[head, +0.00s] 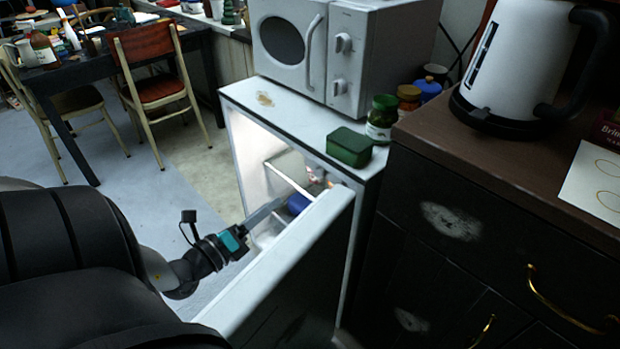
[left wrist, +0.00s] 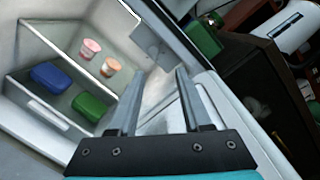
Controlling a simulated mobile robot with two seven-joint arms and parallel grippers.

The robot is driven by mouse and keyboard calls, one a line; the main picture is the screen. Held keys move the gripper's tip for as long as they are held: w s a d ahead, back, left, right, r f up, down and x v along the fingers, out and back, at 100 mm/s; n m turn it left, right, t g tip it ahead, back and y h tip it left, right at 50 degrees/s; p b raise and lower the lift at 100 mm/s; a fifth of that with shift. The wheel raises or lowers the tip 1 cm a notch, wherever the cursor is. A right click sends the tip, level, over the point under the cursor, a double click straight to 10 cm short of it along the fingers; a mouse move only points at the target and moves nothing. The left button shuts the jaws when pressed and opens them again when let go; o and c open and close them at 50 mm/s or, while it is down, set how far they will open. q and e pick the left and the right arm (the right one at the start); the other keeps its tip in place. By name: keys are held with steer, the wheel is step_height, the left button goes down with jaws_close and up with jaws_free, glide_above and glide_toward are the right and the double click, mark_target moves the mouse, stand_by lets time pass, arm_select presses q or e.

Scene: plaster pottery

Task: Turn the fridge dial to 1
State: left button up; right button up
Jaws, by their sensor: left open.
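The small fridge (head: 362,222) stands with its door (head: 283,262) open, and its lit inside shows. My left gripper (head: 280,203) is open and empty, reaching over the door's inner side into the fridge opening. In the left wrist view its two fingers (left wrist: 160,73) are apart and point toward the fridge's inside. A grey box-like fitting (left wrist: 153,40) is on the inner wall ahead of the fingers. I cannot make out the dial or its number in either view. My right gripper is not in view.
Inside the fridge are a blue box (left wrist: 51,77), a green box (left wrist: 89,106) and two small cups (left wrist: 90,48) on shelves. A microwave (head: 320,50), jars and a green tin (head: 349,147) stand on top. A dark cabinet (head: 470,230) is close at the right.

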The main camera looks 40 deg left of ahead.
arm_select(q)
steer(key=f+b, duration=0.1)
steer(key=f, duration=0.1)
steer(key=b, duration=0.5)
glide_toward(317, 173)
steer(key=w, duration=0.6)
steer(key=shift+w+a, duration=0.15)
steer(key=shift+w, duration=0.95)
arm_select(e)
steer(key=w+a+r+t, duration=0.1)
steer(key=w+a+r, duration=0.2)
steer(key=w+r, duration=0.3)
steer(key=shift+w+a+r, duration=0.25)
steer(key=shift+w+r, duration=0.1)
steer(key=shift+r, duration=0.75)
arm_select(q)
jaws_close()
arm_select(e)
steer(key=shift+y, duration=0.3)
